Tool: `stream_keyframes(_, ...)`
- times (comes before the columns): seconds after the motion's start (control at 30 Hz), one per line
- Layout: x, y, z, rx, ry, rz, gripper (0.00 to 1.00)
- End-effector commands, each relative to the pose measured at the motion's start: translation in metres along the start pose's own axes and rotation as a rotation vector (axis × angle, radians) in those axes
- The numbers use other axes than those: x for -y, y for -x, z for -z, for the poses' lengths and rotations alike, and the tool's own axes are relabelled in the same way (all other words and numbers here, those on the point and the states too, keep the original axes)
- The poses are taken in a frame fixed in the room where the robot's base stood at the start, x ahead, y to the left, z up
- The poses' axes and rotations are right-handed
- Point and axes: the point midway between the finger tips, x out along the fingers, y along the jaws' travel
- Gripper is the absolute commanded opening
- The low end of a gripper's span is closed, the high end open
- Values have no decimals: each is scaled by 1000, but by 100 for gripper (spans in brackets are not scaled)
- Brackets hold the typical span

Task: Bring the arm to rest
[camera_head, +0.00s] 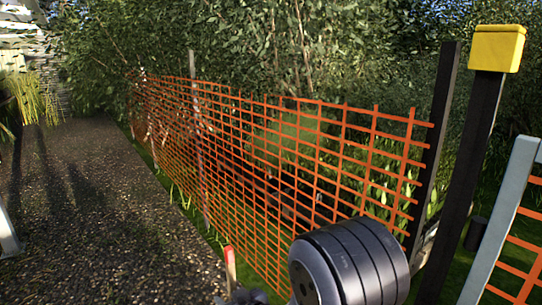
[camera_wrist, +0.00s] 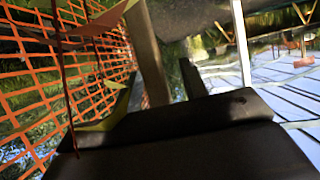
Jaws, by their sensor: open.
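My gripper (camera_wrist: 185,125) shows as a dark block across the bottom of the wrist view. It is open, and no object is seen held in it. Its fingertips are hard to make out. A dark grey ribbed cylinder of my own arm (camera_head: 350,262) fills the lower right middle of the head view, in front of the fence. The gripper is not clearly seen in the head view.
An orange mesh fence (camera_head: 270,150) runs beside the arm; it also fills the left of the wrist view (camera_wrist: 30,85). A dark post with a yellow cap (camera_head: 497,48) and a pale frame (camera_head: 500,225) stand at right. Gravel ground (camera_head: 95,215) at left is open.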

Motion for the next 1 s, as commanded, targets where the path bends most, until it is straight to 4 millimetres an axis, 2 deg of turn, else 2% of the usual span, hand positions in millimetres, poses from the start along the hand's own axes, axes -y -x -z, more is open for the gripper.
stream_keyframes(0.27,0,-4,-18,0,0,-1,41)
stream_keyframes(0.4,-1,26,-13,-1,0,-2,41)
stream_keyframes(0.8,0,106,-13,-1,0,-2,41)
stream_keyframes(0.9,0,77,-19,0,1,2,41)
stream_keyframes(1.0,0,57,-19,0,2,2,41)
